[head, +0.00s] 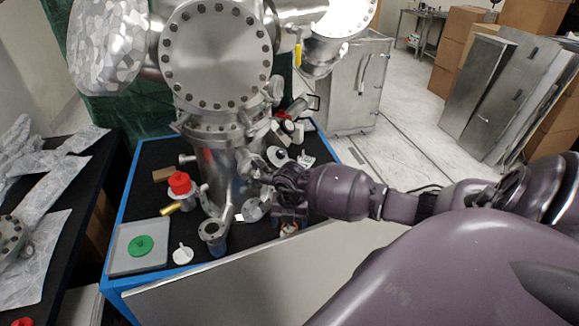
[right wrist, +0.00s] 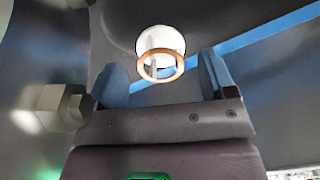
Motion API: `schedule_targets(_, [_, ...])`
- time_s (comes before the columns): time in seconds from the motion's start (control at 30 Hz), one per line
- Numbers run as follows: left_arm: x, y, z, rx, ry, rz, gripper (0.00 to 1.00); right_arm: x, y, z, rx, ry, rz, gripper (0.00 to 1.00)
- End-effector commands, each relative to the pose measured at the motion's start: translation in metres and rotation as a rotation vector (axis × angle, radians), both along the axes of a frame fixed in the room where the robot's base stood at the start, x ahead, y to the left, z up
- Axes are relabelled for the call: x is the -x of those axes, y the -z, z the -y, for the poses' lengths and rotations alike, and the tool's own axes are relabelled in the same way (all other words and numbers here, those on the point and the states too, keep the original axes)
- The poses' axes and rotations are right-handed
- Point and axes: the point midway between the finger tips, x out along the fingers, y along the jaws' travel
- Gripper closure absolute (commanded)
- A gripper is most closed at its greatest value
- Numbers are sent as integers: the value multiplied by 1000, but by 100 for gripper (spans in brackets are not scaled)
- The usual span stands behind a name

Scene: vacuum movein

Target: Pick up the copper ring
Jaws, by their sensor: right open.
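The copper ring (right wrist: 160,65) shows in the right wrist view as a thin orange loop at the near rim of a round white piece. It lies between and beyond the tips of my right gripper's two blue fingers, with visible space on both sides. In the head view my right gripper (head: 289,212) points down at the cart top, right of the steel chamber. A small orange and white spot, likely the ring (head: 289,230), shows just below it. My right gripper is open and empty. My left gripper is not in view.
The steel vacuum chamber (head: 210,60) stands close to the left of my right gripper. On the blue-edged cart (head: 118,225) are a grey tray (head: 120,262) with a green disc (head: 141,245), a red-capped part (head: 179,183) and a white piece (head: 182,255).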

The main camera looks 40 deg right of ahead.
Motion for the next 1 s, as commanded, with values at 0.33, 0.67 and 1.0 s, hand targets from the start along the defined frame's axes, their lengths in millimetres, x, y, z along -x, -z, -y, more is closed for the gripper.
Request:
schedule_targets(0.33, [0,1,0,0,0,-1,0,0,2,0,0,1,0,23])
schedule_targets(0.67, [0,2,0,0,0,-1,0,0,5,0,-1,1,0,23])
schedule_targets(1.0, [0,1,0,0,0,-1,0,0,5,0,0,1,0,44])
